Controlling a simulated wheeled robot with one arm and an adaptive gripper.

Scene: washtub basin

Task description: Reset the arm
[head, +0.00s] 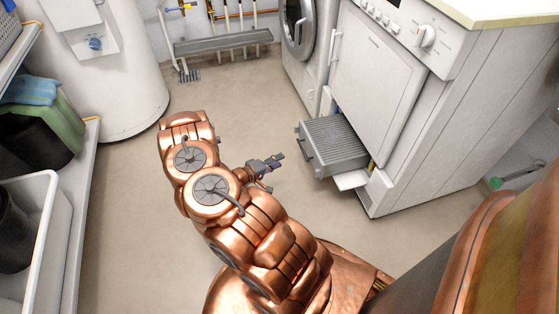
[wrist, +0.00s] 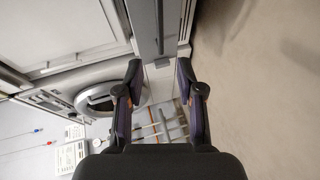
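My copper-coloured arm reaches out over the floor in the middle of the head view. My gripper (head: 270,163) is at its end, in the open space left of the grey ribbed drawer-like unit (head: 335,146) at the dryer's foot, and looks apart from it. In the wrist view my gripper (wrist: 160,70) shows two dark fingers spread wide. Nothing is held between them. Grey and white surfaces show beyond the fingertips.
A white appliance (head: 375,75) and a round-door washing machine (head: 303,30) stand at the right and back. A white tank (head: 110,70) stands at the left, near a shelf with tubs (head: 40,220). Beige floor (head: 140,215) is clear around my arm.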

